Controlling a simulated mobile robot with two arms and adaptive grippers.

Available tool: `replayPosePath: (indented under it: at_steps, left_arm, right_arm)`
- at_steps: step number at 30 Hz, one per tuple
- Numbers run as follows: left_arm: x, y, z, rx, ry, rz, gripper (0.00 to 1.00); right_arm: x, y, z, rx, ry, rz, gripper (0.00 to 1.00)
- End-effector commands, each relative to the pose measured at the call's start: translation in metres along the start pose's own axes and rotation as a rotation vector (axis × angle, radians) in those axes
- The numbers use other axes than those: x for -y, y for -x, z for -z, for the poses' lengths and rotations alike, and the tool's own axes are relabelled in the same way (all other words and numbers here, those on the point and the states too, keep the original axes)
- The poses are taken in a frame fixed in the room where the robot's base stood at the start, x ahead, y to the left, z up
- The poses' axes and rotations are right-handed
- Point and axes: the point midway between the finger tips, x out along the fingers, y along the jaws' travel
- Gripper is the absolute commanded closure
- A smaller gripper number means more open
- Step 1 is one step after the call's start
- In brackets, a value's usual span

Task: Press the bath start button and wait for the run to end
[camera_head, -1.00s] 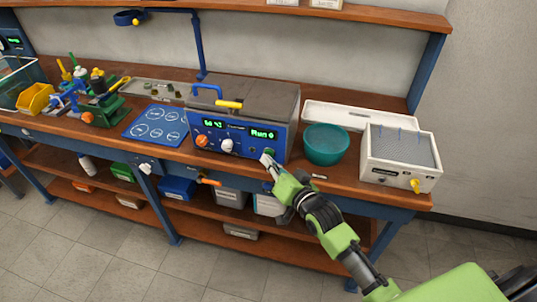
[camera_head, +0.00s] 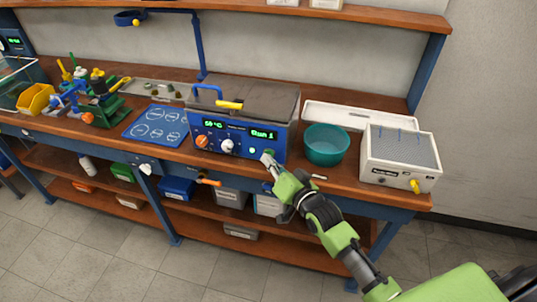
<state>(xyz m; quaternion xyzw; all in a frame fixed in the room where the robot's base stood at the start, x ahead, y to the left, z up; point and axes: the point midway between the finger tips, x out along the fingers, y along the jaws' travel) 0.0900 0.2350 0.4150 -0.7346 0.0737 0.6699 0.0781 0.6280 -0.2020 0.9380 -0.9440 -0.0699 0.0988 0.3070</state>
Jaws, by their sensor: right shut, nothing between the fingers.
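The blue bath unit (camera_head: 243,125) stands on the bench with its grey lid down and a yellow handle at the front edge. Its front panel has an orange knob (camera_head: 202,141), a white knob (camera_head: 227,146) and two lit green displays; the right display (camera_head: 263,134) seems to read "Run" with a digit. A green button (camera_head: 269,152) sits low on the panel's right side. My right gripper (camera_head: 266,158) is shut and empty, its tips at or just in front of the green button and partly covering it. I cannot tell whether they touch. My left gripper is out of view.
A teal bowl (camera_head: 326,144) stands close to the right of the gripper. A white box with a grey top (camera_head: 399,157) and a white tray (camera_head: 350,117) are further right. A blue mat (camera_head: 157,125) and a green fixture (camera_head: 103,107) lie to the left.

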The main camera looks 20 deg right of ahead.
Motion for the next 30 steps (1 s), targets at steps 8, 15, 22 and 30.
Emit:
replayPosePath:
  at_steps: [8, 15, 22, 30]
  left_arm:
    - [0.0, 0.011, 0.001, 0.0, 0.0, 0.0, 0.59]
    - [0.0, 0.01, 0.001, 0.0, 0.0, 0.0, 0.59]
    - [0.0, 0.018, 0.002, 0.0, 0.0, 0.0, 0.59]
    - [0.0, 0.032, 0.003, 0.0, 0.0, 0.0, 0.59]
  right_arm:
    - [0.008, 0.01, -0.006, 0.0, -0.001, -0.001, 1.0]
    - [0.007, 0.011, -0.007, -0.001, 0.0, 0.0, 1.0]
    - [0.014, 0.018, -0.011, 0.002, -0.003, -0.001, 1.0]
    - [0.028, 0.037, -0.025, 0.002, -0.003, -0.002, 1.0]
